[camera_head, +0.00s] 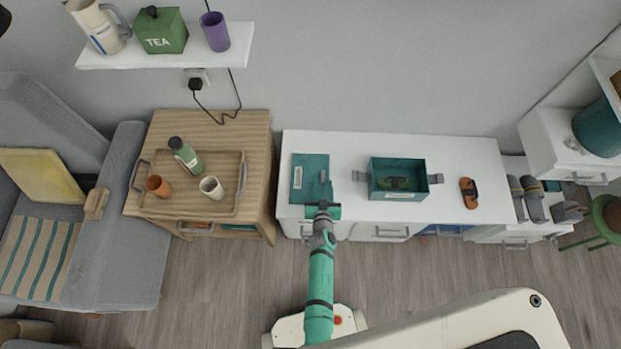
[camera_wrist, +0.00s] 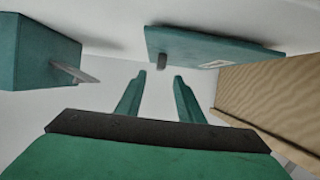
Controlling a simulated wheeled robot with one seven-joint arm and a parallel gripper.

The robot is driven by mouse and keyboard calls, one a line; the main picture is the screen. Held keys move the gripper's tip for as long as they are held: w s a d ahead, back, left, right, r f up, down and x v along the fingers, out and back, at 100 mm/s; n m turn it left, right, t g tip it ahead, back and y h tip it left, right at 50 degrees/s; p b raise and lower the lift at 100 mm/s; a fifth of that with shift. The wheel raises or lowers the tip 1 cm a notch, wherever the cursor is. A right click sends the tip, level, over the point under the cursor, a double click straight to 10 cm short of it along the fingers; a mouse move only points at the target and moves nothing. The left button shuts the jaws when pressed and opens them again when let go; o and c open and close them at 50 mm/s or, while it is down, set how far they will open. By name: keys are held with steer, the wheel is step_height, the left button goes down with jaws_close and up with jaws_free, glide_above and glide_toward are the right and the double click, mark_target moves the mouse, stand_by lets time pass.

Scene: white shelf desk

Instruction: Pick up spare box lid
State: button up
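My gripper (camera_head: 322,209) is at the desk's front edge, just in front of the lid's right side. In the wrist view my gripper (camera_wrist: 160,80) has its two teal fingers apart with nothing between them. The handle appears beyond the gap, apart from the fingertips.
An open teal box (camera_head: 397,195) with grey side handles stands right of the lid; it also shows in the wrist view (camera_wrist: 35,55). An orange-brown item (camera_head: 468,193) lies farther right. A wooden cabinet (camera_head: 230,135) with a tray (camera_head: 225,160) adjoins on the left.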

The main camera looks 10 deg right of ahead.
mark_target(323, 177)
steer(key=shift+f+x, duration=0.2)
steer(key=shift+x, duration=2.15)
steer(key=shift+s, duration=0.1)
jaws_close()
